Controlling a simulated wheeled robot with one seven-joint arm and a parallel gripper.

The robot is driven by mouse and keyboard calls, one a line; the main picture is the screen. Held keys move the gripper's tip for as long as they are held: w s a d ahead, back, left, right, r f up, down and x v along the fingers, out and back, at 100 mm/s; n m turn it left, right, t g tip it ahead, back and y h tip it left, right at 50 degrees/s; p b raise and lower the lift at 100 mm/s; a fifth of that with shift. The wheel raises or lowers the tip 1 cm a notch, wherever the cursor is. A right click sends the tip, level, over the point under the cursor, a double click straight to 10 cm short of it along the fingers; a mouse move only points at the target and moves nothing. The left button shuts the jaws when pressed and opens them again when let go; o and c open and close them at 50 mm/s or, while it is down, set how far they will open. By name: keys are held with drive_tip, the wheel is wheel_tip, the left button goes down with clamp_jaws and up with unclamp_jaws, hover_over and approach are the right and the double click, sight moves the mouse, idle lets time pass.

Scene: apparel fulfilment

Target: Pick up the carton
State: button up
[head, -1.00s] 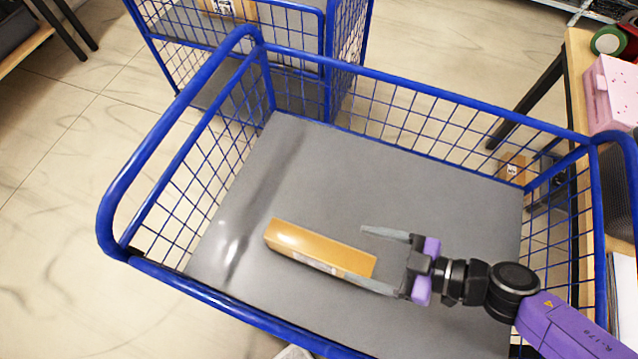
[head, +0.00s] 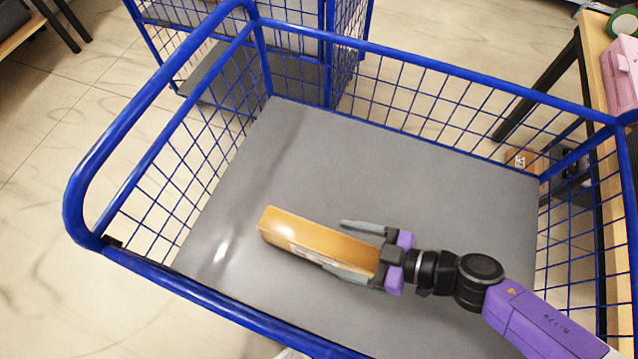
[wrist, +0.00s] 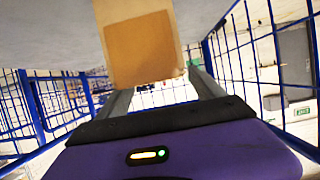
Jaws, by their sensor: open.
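The carton (head: 318,240) is a long orange-brown box with a white label on its side. It lies on the grey floor of the blue wire cart. My gripper (head: 352,249) is open, with its two grey fingers on either side of the carton's right end. In the wrist view the carton (wrist: 140,48) shows its brown end face between the fingers (wrist: 160,90). I cannot tell whether either finger touches it.
The blue cart rim (head: 440,82) and mesh walls surround the grey cart floor (head: 400,160), which is otherwise clear. A second blue cart (head: 345,60) stands behind. A wooden table (head: 592,75) with a pink box (head: 622,72) is at the right.

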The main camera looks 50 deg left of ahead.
sight(319, 245)
drive_tip(key=x, duration=0.3)
clamp_jaws()
idle(0.3)
